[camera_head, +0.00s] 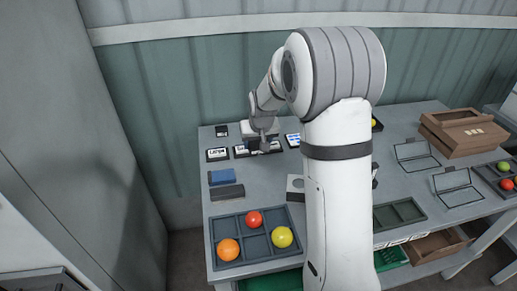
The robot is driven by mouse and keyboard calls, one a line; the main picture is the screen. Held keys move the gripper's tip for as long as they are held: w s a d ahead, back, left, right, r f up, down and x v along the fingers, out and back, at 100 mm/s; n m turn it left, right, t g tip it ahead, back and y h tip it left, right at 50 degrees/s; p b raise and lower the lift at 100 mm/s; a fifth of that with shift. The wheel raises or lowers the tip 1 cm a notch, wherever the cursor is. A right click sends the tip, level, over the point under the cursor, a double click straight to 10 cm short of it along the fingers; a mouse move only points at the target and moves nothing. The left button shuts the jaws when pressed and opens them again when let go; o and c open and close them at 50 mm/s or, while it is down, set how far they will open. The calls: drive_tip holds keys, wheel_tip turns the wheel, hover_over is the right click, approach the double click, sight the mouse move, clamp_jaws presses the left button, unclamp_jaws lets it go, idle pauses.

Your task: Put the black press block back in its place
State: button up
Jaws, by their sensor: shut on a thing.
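My gripper (265,143) is at the back left of the table, above the row of label cards, and points down. It is shut on a small dark thing, taken to be the black press block. The thing is tiny in this view and mostly hidden by the fingers, so its outline and its height above the table cannot be told. A small black piece with a white mark (221,130) lies at the table's back left corner. Which spot is the block's place cannot be told from this view.
Label cards (217,154) lie near the gripper. A blue block (222,177) and a dark grey block (227,192) lie in front. A wooden box (463,131) stands at right. My arm hides the table's middle.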

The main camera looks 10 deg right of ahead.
sight(257, 168)
drive_tip(key=shift+b+x, duration=0.6)
drive_tip(key=shift+x, duration=0.5)
drive_tip(key=shift+s+f+b, duration=0.15)
drive_tip(key=shift+f+b, duration=2.6)
drive_tip(key=shift+f, duration=1.4)
drive_tip(key=shift+f+b, duration=0.3)
drive_tip(key=shift+f, duration=0.05)
drive_tip(key=o, duration=0.9)
drive_tip(key=shift+c, duration=0.4)
drive_tip(key=shift+c, duration=1.1)
drive_tip(key=shift+r, duration=0.1)
drive_tip(key=shift+r+p, duration=2.05)
drive_tip(key=shift+r, duration=1.4)
